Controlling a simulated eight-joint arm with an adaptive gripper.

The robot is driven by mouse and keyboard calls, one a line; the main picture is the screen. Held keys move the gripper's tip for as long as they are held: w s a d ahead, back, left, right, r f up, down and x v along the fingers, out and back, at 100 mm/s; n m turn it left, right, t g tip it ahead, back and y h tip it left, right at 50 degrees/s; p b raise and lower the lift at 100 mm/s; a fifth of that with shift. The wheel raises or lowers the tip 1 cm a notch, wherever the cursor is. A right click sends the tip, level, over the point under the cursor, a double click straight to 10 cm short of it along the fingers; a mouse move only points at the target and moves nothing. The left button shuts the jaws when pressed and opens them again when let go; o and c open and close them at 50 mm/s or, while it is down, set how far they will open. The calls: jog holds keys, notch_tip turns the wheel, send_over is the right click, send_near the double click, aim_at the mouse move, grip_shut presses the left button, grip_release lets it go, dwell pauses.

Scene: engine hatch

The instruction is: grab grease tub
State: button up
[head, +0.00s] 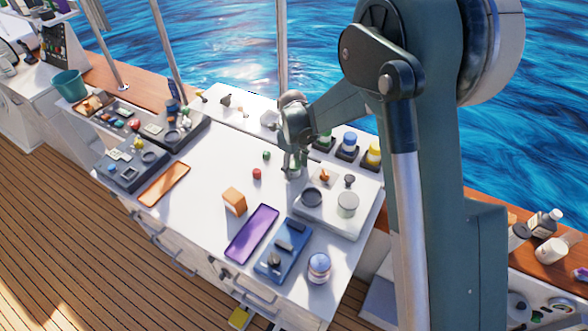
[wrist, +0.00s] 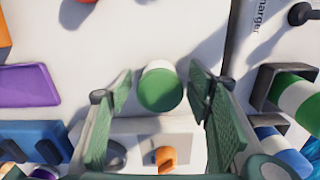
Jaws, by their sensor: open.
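A small white tub with a green lid (wrist: 160,88) stands on the white worktop; it carries no readable label, and I take it for the grease tub. In the wrist view it sits between the two green finger pads of my gripper (wrist: 160,76), with a gap on both sides. The gripper is open and holds nothing.
A raised tray (head: 330,222) with round containers is close beside the gripper. Black holders with coloured bottles (head: 347,146) stand behind it. A small red object (head: 257,174), an orange block (head: 234,201) and a purple tray (head: 252,233) lie nearer. The worktop's left-middle is clear.

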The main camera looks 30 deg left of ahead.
aim_at(294, 163)
jog(key=shift+c, duration=0.3)
jog(key=c, duration=1)
jog(key=shift+r, duration=0.1)
jog(key=shift+r, duration=4.9)
